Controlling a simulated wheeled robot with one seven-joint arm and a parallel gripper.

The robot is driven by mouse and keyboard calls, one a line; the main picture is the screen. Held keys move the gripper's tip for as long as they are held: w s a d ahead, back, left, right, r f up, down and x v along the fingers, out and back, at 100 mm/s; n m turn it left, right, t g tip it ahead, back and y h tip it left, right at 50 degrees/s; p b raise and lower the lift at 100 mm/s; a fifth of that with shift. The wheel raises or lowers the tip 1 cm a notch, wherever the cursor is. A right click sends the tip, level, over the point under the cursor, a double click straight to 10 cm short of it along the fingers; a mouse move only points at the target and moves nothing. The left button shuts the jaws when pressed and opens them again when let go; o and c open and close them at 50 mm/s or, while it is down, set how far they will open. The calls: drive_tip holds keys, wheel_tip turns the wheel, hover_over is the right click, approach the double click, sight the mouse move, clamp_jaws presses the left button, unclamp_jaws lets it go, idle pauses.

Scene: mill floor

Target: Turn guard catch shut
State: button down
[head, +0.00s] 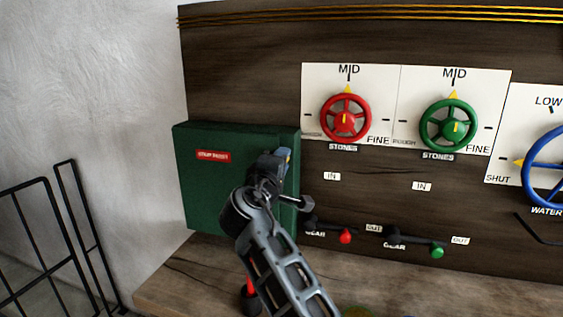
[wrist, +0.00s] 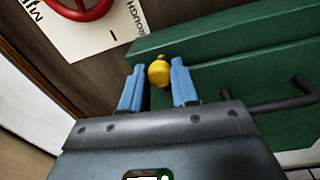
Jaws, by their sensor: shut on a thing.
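The guard is a dark green box (head: 215,180) with a red label, mounted on the wooden panel at the left of the head view. Its green face also fills the right of the wrist view (wrist: 240,75). A small yellow catch (wrist: 159,74) shows between my two blue fingers in the wrist view. My gripper (wrist: 157,84) is shut on this catch at the edge of the guard. In the head view my gripper (head: 285,157) is at the guard's right side, and my wrist hides the catch and part of the guard there.
A red wheel (head: 346,96) and a green wheel (head: 426,124) stand right of the guard, with a blue wheel (head: 540,166) farther right. Red-knobbed (head: 345,237) and green-knobbed (head: 437,252) levers sit below. A black railing (head: 68,235) stands at left.

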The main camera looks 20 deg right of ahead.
drive_tip(key=c, duration=0.9)
unclamp_jaws()
drive_tip(key=shift+o, duration=0.2)
drive_tip(key=b+v, duration=0.2)
drive_tip(key=v, duration=0.5)
drive_tip(key=shift+s+a, duration=0.25)
drive_tip(key=shift+s, duration=0.05)
